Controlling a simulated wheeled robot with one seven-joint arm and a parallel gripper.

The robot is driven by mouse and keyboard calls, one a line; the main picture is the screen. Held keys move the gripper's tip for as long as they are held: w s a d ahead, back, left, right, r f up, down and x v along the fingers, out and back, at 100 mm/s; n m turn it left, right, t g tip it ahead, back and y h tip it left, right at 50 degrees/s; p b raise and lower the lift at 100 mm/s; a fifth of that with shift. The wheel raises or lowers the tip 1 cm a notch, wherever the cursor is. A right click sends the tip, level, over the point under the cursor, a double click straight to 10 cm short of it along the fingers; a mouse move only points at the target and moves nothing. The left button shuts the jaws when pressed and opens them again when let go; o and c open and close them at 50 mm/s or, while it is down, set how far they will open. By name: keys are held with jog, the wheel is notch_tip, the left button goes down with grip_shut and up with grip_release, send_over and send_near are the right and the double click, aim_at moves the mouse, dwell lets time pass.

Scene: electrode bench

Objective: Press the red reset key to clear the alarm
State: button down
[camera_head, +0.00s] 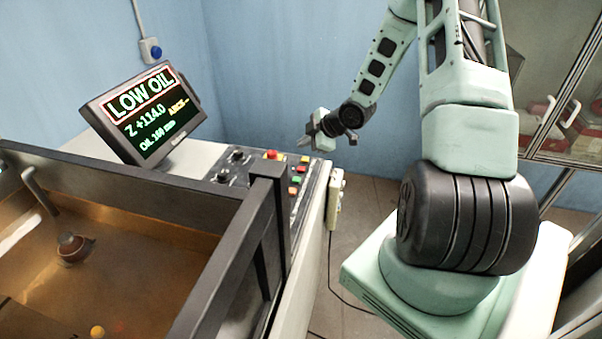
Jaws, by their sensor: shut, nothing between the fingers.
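The control panel (234,180) sits on the bench at the middle of the view, with knobs, a red mushroom button (272,154) and several small coloured keys. The monitor (150,113) shows "LOW OIL" in a red frame, with "Z +114.0" and an oil line below. My gripper (303,142) is shut and empty, above the panel's far right corner and apart from the keys. Its fingertips are small and point left.
An open tank (110,240) with brown liquid fills the lower left, edged by a dark frame (225,262) whose post stands in front of part of the panel. A pale box (334,197) with a cable hangs on the bench's right side. Floor shows right of the bench.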

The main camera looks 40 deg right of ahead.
aim_at(304, 169)
jog(key=shift+f+b, duration=2.25)
jog(key=shift+f, duration=0.85)
jog(key=shift+f, duration=0.15)
jog(key=shift+f+b, duration=0.25)
jog(key=shift+b, duration=0.05)
jog(key=shift+f+b, duration=0.35)
jog(key=shift+f, duration=0.1)
jog(key=shift+r, duration=0.1)
jog(key=shift+r+p, duration=0.75)
jog(key=shift+r, duration=0.05)
jog(key=shift+r, duration=0.1)
notch_tip(304, 169, up, 5)
jog(key=p, duration=0.4)
